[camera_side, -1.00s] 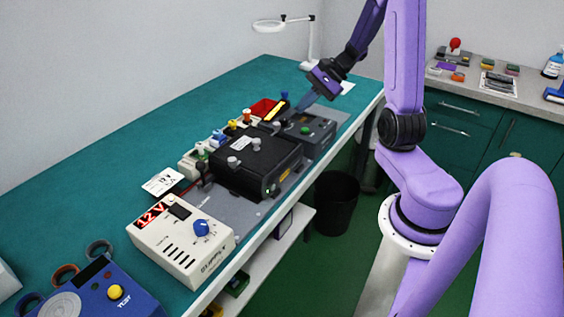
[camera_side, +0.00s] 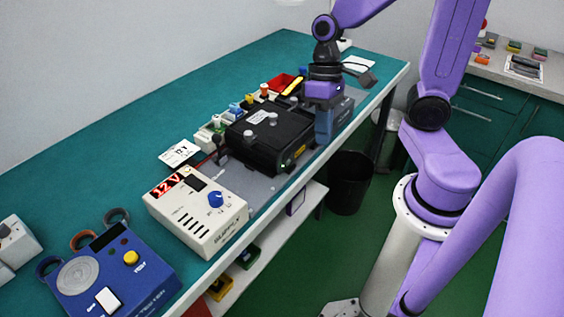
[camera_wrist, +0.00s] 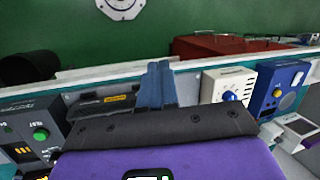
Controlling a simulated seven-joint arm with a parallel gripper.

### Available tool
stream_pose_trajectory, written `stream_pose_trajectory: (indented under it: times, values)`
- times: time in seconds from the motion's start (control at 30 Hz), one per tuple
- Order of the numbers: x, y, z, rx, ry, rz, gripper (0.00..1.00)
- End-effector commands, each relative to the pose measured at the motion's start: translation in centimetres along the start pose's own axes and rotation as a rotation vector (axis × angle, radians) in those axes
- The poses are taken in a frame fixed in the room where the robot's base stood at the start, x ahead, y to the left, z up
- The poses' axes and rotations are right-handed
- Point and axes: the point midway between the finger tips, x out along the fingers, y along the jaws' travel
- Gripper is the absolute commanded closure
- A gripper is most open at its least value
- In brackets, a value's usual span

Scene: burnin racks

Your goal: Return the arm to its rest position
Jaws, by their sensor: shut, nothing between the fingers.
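My arm reaches over the bench from the right in the side view, and my gripper (camera_side: 323,138) points down at the far right end of the black box (camera_side: 268,132). Its blue-grey fingers are together with nothing between them. They partly cover the dark grey unit (camera_side: 343,107) behind; I cannot tell whether they touch anything. In the wrist view the closed fingers (camera_wrist: 160,68) show in front of the bench's front edge, with a black slotted box (camera_wrist: 104,102) just left of them.
The cream 12 V supply (camera_side: 197,210) and blue tester (camera_side: 110,275) stand nearer the camera on the green bench (camera_side: 105,145). Small coloured parts line the back of the black box. A black bin (camera_side: 349,182) stands on the floor. The bench's left rear is clear.

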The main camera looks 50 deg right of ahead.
Motion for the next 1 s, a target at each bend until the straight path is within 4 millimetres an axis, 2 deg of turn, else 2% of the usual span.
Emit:
stream_pose_trajectory:
  times: [0.3, 0.53, 0.7, 1.0]
  values:
    - [0.8, -2.6, 4.8, -0.499, -0.003, 0.184, 1.00]
    - [1.0, -3.6, 7.5, -0.806, 0.022, 0.276, 1.00]
    - [1.0, -4.0, 8.4, -0.923, 0.035, 0.306, 1.00]
    - [1.0, -4.0, 8.5, -0.947, 0.039, 0.313, 1.00]
